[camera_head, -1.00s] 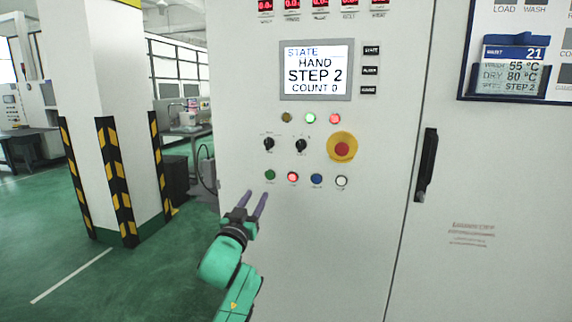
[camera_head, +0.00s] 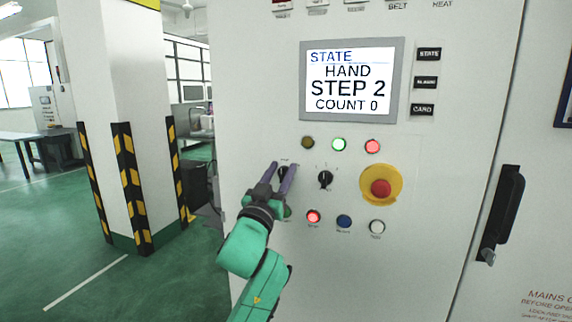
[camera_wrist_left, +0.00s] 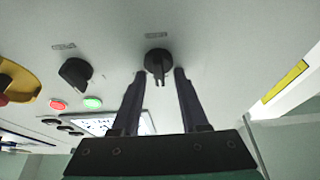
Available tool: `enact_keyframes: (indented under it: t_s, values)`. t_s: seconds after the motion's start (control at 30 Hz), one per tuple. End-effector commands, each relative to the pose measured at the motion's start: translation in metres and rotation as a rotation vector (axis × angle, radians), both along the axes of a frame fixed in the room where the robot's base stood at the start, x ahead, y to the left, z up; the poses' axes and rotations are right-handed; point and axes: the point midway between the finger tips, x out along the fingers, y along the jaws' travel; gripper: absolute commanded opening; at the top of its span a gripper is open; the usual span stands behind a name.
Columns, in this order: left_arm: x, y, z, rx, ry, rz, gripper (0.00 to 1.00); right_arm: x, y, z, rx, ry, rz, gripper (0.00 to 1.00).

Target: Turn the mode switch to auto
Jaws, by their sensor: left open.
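The cabinet panel carries two black rotary switches, and their small labels are too blurred to read, so I cannot tell which is the mode switch. The left switch (camera_head: 283,174) is partly hidden behind my left gripper (camera_head: 281,167). In the left wrist view this switch (camera_wrist_left: 158,63) sits between the tips of the open left gripper (camera_wrist_left: 160,72), with a gap visible on each side. The right switch (camera_head: 325,180) is free; it also shows in the left wrist view (camera_wrist_left: 75,73). The display (camera_head: 350,82) reads STATE HAND, STEP 2, COUNT 0. My right gripper is out of view.
A red emergency button on a yellow base (camera_head: 381,187) is right of the switches. Lamps (camera_head: 339,144) sit above, and push buttons (camera_head: 344,221) below. A black door handle (camera_head: 505,210) stands out at the right. A striped pillar (camera_head: 130,180) stands left.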

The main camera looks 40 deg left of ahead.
Motion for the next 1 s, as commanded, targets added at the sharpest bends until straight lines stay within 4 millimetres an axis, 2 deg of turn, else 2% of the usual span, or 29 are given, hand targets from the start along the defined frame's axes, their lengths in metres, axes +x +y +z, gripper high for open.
enact_keyframes:
  t_s: [0.17, 0.2, 0.3, 0.67, 1.0]
  values:
    - [0.000, 0.000, 0.001, 0.001, -0.002, 0.001, 0.44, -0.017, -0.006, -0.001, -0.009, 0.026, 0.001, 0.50]
    - [0.000, 0.000, 0.001, 0.001, -0.002, 0.001, 0.36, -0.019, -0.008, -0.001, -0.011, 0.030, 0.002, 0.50]
    - [0.000, 0.001, 0.001, 0.001, -0.002, 0.001, 0.00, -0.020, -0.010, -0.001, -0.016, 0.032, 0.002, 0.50]
    - [0.000, 0.001, 0.000, 0.018, 0.007, 0.002, 0.00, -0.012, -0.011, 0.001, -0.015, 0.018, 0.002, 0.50]
    - [0.001, -0.001, 0.001, 0.176, 0.066, 0.000, 0.00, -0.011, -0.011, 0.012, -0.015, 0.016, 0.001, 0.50]
